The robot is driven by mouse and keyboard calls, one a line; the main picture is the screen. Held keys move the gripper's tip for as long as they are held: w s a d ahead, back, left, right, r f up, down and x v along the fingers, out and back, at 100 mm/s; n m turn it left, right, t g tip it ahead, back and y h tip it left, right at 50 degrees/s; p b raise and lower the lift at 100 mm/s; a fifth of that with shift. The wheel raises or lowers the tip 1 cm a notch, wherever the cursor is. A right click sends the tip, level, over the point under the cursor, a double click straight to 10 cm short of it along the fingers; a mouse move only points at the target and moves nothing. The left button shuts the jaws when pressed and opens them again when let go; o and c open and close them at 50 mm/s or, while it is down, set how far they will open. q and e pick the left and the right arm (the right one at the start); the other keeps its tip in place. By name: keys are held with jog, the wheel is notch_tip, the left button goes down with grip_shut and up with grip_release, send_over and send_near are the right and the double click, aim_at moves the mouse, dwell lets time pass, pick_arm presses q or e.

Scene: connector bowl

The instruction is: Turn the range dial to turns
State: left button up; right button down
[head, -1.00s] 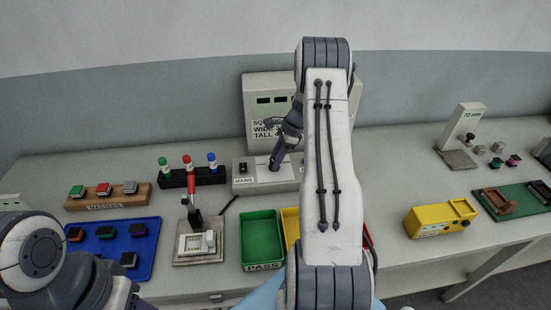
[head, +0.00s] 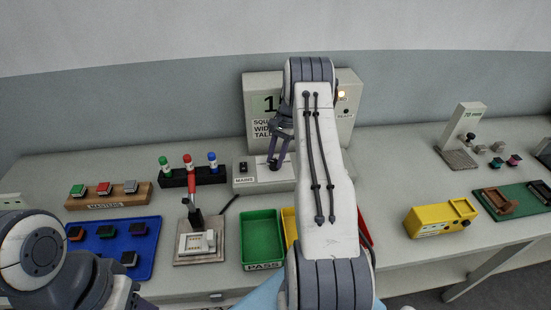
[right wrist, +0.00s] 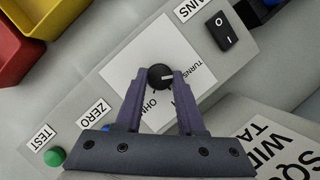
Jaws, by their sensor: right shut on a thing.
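The range dial (right wrist: 160,77) is a small round black knob with a white pointer mark, on a white plate of the tester box. In the right wrist view the mark faces right, roughly toward the TURNS label (right wrist: 204,62); the OHMS label is below the knob. My right gripper (right wrist: 161,78) is shut on the dial, one purple finger on each side. In the head view my right gripper (head: 275,165) is at the box top, the dial hidden. My left arm shows at lower left, its gripper out of view.
A black MAINS switch (right wrist: 223,34), ZERO label (right wrist: 95,114) and green TEST button (right wrist: 54,156) are on the same box. The upright panel (head: 258,86) shows a 1 and a lit amber lamp (head: 341,94). A green PASS tray (head: 260,236) stands in front.

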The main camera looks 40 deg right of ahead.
dwell(0.5)
jog(key=c, duration=0.5)
grip_release()
jog(key=b+v, duration=0.2)
jog(key=v, duration=0.8)
jog(key=shift+w+d+r, duration=0.1)
jog(key=shift+d+r, duration=0.05)
jog(key=shift+r, duration=0.15)
